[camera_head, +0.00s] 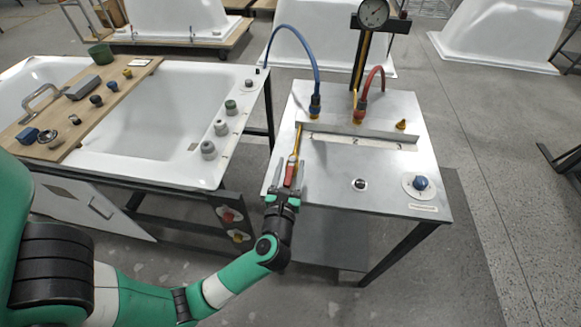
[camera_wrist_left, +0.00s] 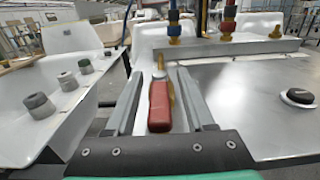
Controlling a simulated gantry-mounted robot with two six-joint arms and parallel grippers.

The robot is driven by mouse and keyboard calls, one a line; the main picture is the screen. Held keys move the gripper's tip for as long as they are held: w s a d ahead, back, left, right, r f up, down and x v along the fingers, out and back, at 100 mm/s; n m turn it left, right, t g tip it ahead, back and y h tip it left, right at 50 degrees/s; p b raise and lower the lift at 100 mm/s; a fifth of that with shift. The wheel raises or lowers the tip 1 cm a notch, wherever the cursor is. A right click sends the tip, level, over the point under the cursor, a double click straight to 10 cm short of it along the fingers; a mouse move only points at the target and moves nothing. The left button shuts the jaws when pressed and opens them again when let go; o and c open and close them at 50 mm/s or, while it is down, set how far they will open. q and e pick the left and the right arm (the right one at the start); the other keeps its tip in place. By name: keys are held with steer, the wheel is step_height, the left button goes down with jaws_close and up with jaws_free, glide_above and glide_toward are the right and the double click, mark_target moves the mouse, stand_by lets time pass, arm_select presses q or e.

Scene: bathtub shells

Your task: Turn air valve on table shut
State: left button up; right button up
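The grey metal table (camera_head: 330,205) stands right of the tub. A red-handled piece with a brass-yellow stem (camera_head: 290,174) is at its left edge; it also shows in the left wrist view (camera_wrist_left: 159,106). My left gripper (camera_head: 288,190) is there, its two fingers on either side of the red handle. In the left wrist view gaps show between handle and fingers, so it looks open. A blue knob (camera_head: 421,183) sits on a round white plate at the table's front right, and a black knob (camera_head: 360,184) sits left of it. No readable label tells which part is the air valve. My right gripper is out of view.
A gauge (camera_head: 373,13) stands behind. The tub rim at left carries several knobs (camera_head: 208,149). The table's front middle is clear.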

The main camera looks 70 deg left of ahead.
arm_select(q)
jaws_close()
stand_by(1.2)
